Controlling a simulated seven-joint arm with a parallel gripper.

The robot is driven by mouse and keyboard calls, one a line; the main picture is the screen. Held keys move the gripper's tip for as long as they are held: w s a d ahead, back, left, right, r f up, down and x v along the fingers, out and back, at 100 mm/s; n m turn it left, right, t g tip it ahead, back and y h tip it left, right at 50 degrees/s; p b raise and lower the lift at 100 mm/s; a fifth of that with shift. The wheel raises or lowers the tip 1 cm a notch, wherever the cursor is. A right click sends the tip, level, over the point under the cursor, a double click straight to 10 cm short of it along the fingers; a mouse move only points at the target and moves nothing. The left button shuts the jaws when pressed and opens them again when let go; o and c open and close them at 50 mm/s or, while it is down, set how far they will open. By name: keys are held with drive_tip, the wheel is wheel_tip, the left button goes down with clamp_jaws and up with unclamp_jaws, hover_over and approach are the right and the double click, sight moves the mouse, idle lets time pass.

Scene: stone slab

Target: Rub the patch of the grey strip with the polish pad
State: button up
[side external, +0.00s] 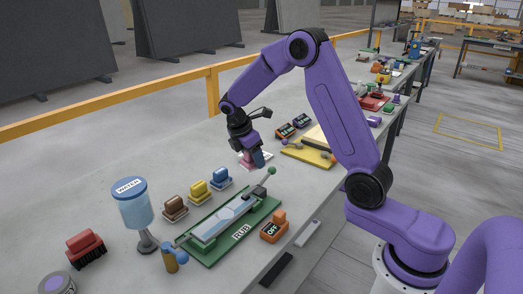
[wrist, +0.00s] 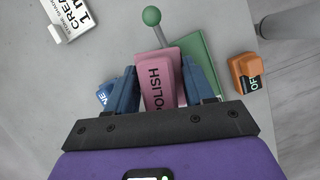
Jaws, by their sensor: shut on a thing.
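The pink polish pad (wrist: 158,80), marked POLISH, is between the two blue fingers of my gripper (wrist: 165,85), which is shut on it. In the side external view my gripper (side external: 257,158) points down, past the far end of the green RUB board (side external: 262,218), and hides much of the pad. The grey strip (side external: 226,217) lies lengthwise on that board, apart from the pad. A lever with a green knob (side external: 271,171) is at the board's far end; the knob also shows in the wrist view (wrist: 152,16). I cannot make out the patch on the strip.
Brown (side external: 174,207), yellow (side external: 198,192) and blue (side external: 220,178) pads stand left of the board. A water tank (side external: 135,208) and a red brush (side external: 85,246) are nearer. An orange OFF block (side external: 273,229) is on the right.

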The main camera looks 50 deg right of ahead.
drive_tip(key=s+a+m+g, duration=0.2)
drive_tip(key=a+m, duration=0.4)
drive_tip(key=a, duration=0.5)
drive_tip(key=shift+y, duration=0.4)
drive_tip(key=shift+w+f, duration=0.15)
drive_tip(key=shift+f, duration=1.45)
drive_tip(key=shift+w+f, duration=0.1)
drive_tip(key=shift+f, duration=1.45)
drive_tip(key=shift+f, duration=0.55)
